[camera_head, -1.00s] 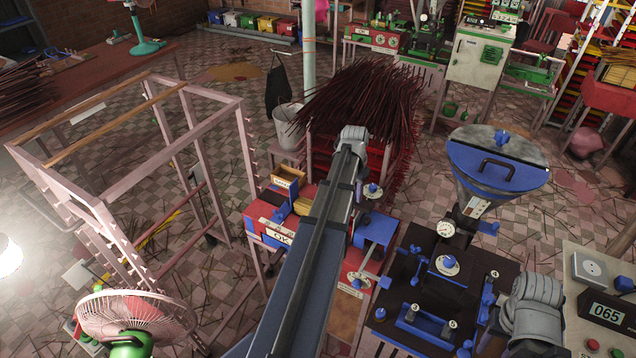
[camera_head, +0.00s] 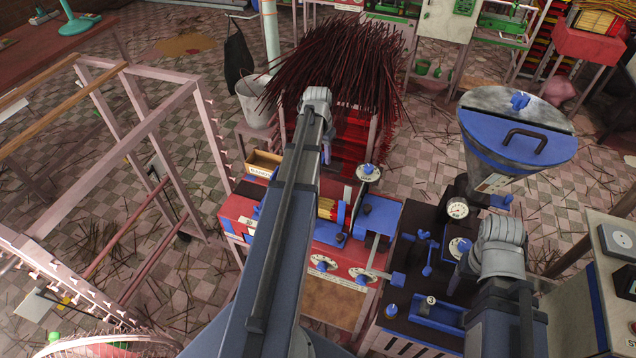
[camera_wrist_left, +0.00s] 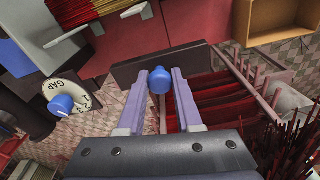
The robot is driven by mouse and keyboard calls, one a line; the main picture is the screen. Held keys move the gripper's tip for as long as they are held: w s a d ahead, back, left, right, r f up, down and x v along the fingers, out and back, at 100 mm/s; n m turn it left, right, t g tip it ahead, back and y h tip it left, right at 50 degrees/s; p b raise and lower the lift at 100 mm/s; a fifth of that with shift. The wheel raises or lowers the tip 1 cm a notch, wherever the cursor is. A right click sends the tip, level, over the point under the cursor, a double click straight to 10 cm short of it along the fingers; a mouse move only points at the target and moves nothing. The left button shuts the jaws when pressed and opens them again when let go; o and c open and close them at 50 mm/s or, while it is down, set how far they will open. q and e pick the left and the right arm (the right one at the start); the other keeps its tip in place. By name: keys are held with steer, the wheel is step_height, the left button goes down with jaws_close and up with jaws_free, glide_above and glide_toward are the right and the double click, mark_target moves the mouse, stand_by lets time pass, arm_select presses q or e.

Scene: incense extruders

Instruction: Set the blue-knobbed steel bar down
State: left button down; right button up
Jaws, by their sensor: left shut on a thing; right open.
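My left gripper (camera_head: 327,152) hangs from the arm at the picture's middle, past the far edge of the red press (camera_head: 238,212). In the left wrist view its two pale fingers (camera_wrist_left: 158,84) are shut on a blue knob (camera_wrist_left: 160,78). A dark bar (camera_wrist_left: 195,62) lies crosswise just behind the knob and appears to be the steel bar. The arm mostly hides the bar in the head view. My right gripper (camera_head: 497,258) is over the black-topped machine (camera_head: 440,300); it is open, its fingertips mostly hidden by its wrist.
A heap of dark red sticks (camera_head: 345,65) stands beyond the left gripper. A blue-lidded hopper (camera_head: 515,125) is beside the right arm. A pink rack frame (camera_head: 140,140) is at left.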

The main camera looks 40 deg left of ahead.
mark_target(322, 163)
arm_select(q)
steer(key=shift+d+f+b, duration=0.15)
steer(key=shift+f+b, duration=0.1)
steer(key=shift+b, duration=0.05)
step_height(322, 163, down, 6)
steer(key=b, duration=0.5)
steer(key=shift+r, duration=0.25)
step_height(322, 163, down, 4)
steer(key=b, duration=0.4)
steer(key=shift+r, duration=0.2)
steer(key=shift+s+f, duration=0.1)
steer(key=shift+f, duration=0.15)
steer(key=c, duration=0.6)
jaws_free()
